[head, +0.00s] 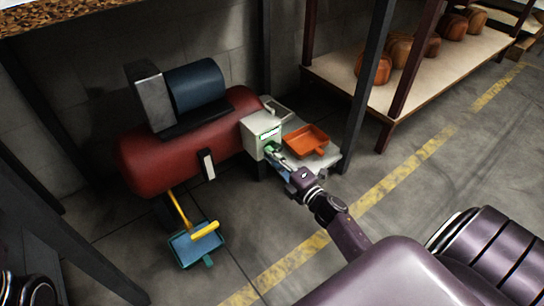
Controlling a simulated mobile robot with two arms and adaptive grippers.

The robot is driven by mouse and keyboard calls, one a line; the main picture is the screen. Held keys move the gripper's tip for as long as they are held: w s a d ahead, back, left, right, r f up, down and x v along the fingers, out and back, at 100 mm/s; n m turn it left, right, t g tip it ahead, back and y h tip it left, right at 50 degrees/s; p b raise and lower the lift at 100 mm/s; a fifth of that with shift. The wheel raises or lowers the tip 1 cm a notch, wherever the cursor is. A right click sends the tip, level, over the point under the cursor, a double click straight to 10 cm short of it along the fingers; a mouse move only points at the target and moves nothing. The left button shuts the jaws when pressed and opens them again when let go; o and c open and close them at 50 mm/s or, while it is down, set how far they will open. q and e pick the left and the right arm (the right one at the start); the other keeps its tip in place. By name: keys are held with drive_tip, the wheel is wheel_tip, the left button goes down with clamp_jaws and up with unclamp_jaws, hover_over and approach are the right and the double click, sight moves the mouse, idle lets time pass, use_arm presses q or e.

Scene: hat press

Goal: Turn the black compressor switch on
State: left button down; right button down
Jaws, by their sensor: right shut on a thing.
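The compressor has a red tank (178,140) with a blue motor (196,86) on top, and stands by the wall at left of centre. A pale grey switch box (252,137) with a green label sits at the tank's right end. My right gripper (273,151) reaches the lower front of this box, and its fingers are shut on the black switch. The switch is too small and too covered by the fingers to tell its position. My left gripper is not in view; only a dark part of mine shows at the lower left corner.
An orange dustpan (306,140) lies on a low grey surface right of the box, close to my right gripper. A blue dustpan (193,243) with a yellow-handled tool is on the floor in front of the tank. A shelf (429,75) with brown hat blocks stands behind dark posts.

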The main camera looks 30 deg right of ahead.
drive_tip(key=c, duration=1.9)
unclamp_jaws()
drive_tip(key=shift+f, duration=0.1)
drive_tip(key=s, duration=0.8)
drive_tip(key=s+d, duration=0.1)
drive_tip(key=s, duration=0.3)
